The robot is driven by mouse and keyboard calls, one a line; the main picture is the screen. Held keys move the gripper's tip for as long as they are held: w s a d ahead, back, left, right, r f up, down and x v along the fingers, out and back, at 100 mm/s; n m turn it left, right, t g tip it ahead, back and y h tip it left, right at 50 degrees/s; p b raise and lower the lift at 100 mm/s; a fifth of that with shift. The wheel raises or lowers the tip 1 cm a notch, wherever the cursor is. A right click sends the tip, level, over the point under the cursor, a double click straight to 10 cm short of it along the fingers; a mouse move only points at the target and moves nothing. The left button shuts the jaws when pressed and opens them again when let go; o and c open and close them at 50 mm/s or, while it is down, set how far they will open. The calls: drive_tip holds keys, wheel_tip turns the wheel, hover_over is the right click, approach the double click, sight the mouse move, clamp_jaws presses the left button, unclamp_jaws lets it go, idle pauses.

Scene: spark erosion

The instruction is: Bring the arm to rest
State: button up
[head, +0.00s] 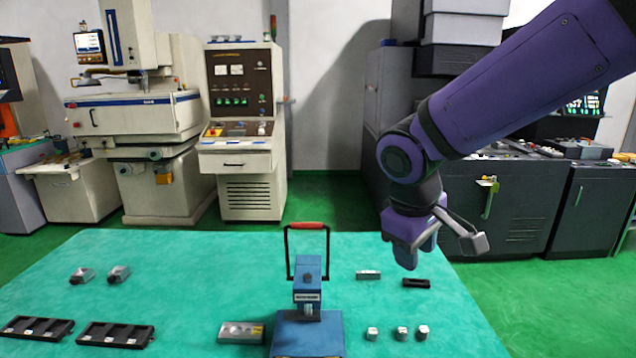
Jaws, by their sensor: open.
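My arm (520,85) is purple with dark joints and reaches in from the upper right. My gripper (408,253) hangs from its end and points down over the right part of the teal table (190,265). It is open and I see nothing between its fingers. A grey block sticks out on a bracket at the right of the wrist. The gripper seems to be above the table, apart from the things on it. The gap between the fingers is mostly hidden from this side.
A blue device with a red-topped handle (308,290) stands at the table's front middle. Near it lie a metal block (241,332), a grey bar (368,275), a black bar (416,283) and small metal pieces (402,333). Black trays (115,334) lie front left. Machines stand behind.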

drive_tip(key=s+d+r+m+t+y, duration=0.1)
drive_tip(key=s+d+r+m, duration=0.3)
drive_tip(key=s+d, duration=0.3)
drive_tip(key=s+d+r+m+t+y, duration=0.1)
drive_tip(key=s+d+r+m+t, duration=0.1)
drive_tip(key=s+d, duration=0.6)
wheel_tip(320, 180, up, 2)
drive_tip(key=shift+s+r+m, duration=0.25)
drive_tip(key=shift+m, duration=0.65)
